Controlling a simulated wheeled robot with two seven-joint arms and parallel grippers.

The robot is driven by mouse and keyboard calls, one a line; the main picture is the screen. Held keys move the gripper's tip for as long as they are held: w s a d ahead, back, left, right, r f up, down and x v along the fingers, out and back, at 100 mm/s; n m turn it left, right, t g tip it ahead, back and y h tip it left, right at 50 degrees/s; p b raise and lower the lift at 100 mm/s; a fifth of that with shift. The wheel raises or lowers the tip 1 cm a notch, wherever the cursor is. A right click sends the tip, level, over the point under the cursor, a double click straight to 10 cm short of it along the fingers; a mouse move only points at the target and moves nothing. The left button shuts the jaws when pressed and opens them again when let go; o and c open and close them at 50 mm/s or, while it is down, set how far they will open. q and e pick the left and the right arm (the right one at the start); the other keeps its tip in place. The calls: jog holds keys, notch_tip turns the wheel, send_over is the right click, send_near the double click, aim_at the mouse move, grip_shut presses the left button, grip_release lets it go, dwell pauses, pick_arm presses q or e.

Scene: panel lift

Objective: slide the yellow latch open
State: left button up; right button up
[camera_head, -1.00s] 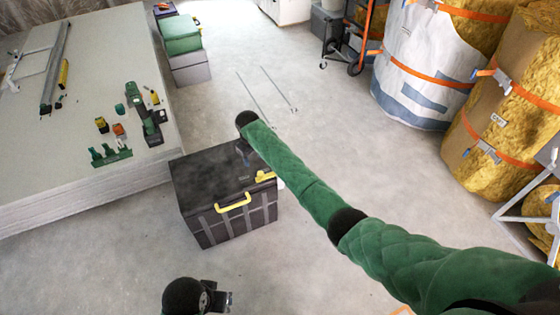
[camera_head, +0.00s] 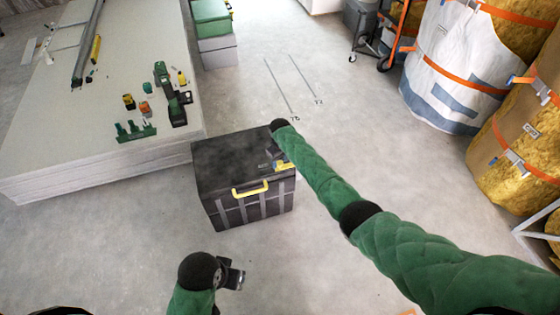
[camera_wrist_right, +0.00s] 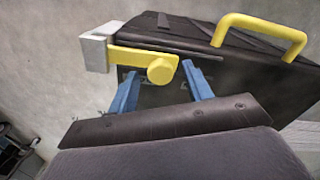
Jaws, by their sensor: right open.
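The yellow latch (camera_wrist_right: 143,57) is a flat bar with a round knob on the black box's (camera_wrist_right: 185,32) upper edge. Its far end sits in a pale grey block (camera_wrist_right: 97,48). In the head view the latch (camera_head: 284,166) shows at the right top corner of the box (camera_head: 228,165), partly hidden by my right gripper (camera_head: 277,154). In the wrist view my right gripper (camera_wrist_right: 163,88) is open, its blue fingers apart on either side below the knob; I see no grip. My left gripper (camera_head: 234,274) is away from the box, low in the head view; its jaws are unclear.
A yellow handle (camera_head: 250,189) is on the box's front. A stack of pale boards (camera_head: 110,110) with tools on it stands at left. Wrapped insulation rolls (camera_head: 450,65) stand at right. The floor in front of the box is clear.

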aim_at(273, 170)
jog(key=shift+f, duration=0.15)
jog(key=shift+c, duration=0.2)
grip_shut()
jog(key=shift+s+a+p, duration=0.15)
jog(key=shift+s+a, duration=0.05)
jog(key=shift+a, duration=0.4)
jog(key=shift+s+a+p, duration=0.15)
jog(key=shift+a, duration=0.4)
jog(key=shift+s+a, duration=0.15)
jog(key=shift+a, duration=0.2)
